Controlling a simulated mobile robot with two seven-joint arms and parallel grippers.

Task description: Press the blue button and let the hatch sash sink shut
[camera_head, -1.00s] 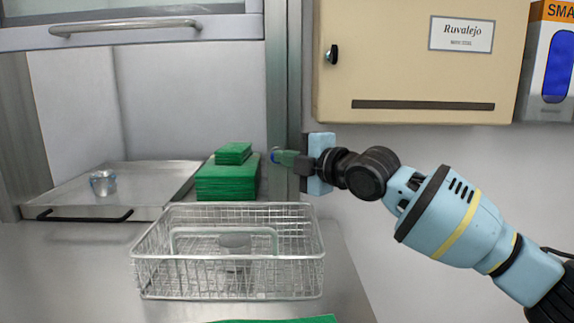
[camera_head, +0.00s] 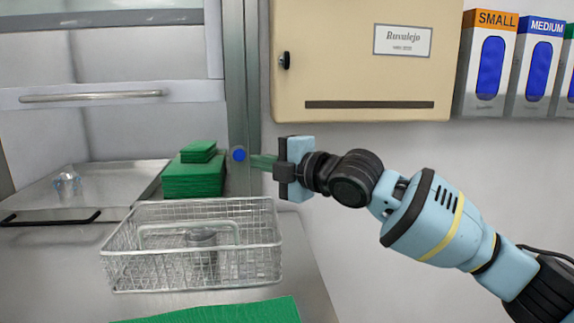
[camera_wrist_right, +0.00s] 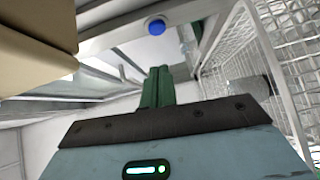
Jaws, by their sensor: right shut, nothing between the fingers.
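The blue button (camera_head: 239,154) sits on the metal post at the right side of the hatch. It also shows in the right wrist view (camera_wrist_right: 156,27). The hatch sash (camera_head: 195,92) is partly lowered, its bar handle (camera_head: 90,96) well above the counter, with an open gap beneath. My right gripper (camera_head: 256,161) is shut and empty, its green fingers pointing at the post just right of the button. In the right wrist view the fingertips (camera_wrist_right: 158,72) are apart from the button, with a gap between. My left gripper is not in view.
A wire basket (camera_head: 107,262) stands on the counter in front of the hatch. Green stacked packs (camera_head: 194,179) and a metal tray (camera_head: 120,180) with a small clear cup (camera_head: 67,185) lie behind. A beige cabinet (camera_head: 345,70) and glove boxes (camera_head: 490,65) hang at right.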

